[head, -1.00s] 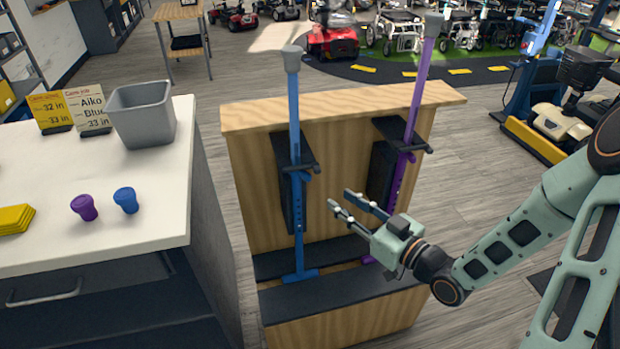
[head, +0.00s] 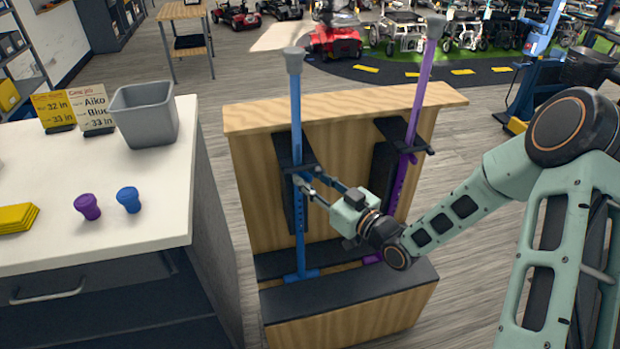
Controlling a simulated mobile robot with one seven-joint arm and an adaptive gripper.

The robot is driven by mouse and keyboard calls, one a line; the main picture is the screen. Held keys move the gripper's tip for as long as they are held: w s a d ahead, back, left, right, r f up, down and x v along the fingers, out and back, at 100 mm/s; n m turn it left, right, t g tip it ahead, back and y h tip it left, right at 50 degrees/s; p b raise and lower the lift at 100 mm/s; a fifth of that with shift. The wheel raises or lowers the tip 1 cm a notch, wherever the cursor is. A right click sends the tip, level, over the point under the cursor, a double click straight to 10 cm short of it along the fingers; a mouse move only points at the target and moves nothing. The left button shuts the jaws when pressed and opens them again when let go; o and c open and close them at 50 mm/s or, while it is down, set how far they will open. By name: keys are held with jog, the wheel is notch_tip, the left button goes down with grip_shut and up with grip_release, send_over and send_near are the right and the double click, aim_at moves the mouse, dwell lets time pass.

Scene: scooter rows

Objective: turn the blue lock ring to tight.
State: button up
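The blue cane (head: 299,225) stands upright in the wooden stand, with a grey cap on top and a foot at the bottom. Its blue lock ring (head: 297,173) sits on the shaft by the dark bracket and is partly hidden by my fingers. Whether the ring is tight or loose does not show. My gripper (head: 301,174) reaches in from the right at ring height. Its two fingers are apart, with the tips at the blue shaft. I cannot tell whether they touch the ring.
A purple cane (head: 408,150) stands upright on the right of the stand (head: 345,100). The white counter (head: 60,185) at left holds a grey bin (head: 144,118), purple and blue tips (head: 128,199), cards (head: 93,110) and yellow pieces (head: 17,218).

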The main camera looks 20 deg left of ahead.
grip_shut()
jog(key=shift+a, duration=0.1)
jog(key=shift+s+a+f+m+t+h+b, duration=0.1)
jog(key=shift+s+m+t+h+b, duration=0.05)
jog(key=shift+m+t+h+b, duration=0.3)
jog(key=shift+s+a+m+t+h+b, duration=0.15)
jog(key=shift+m+t+b, duration=0.1)
jog(key=shift+t+b, duration=0.25)
jog(key=shift+s+a+m+t+h+b, duration=0.2)
jog(key=shift+a+m+t+h+b, duration=0.05)
jog(key=shift+m+t+h+b, duration=0.65)
jog(key=shift+s+a+m+t+h+b, duration=0.2)
jog(key=shift+m+t+h+b, duration=0.5)
jog(key=shift+t+h+b, duration=0.25)
jog(key=shift+m+t+h+b, duration=0.3)
jog(key=shift+m+h+b, duration=0.15)
jog(key=shift+h, duration=0.2)
grip_release()
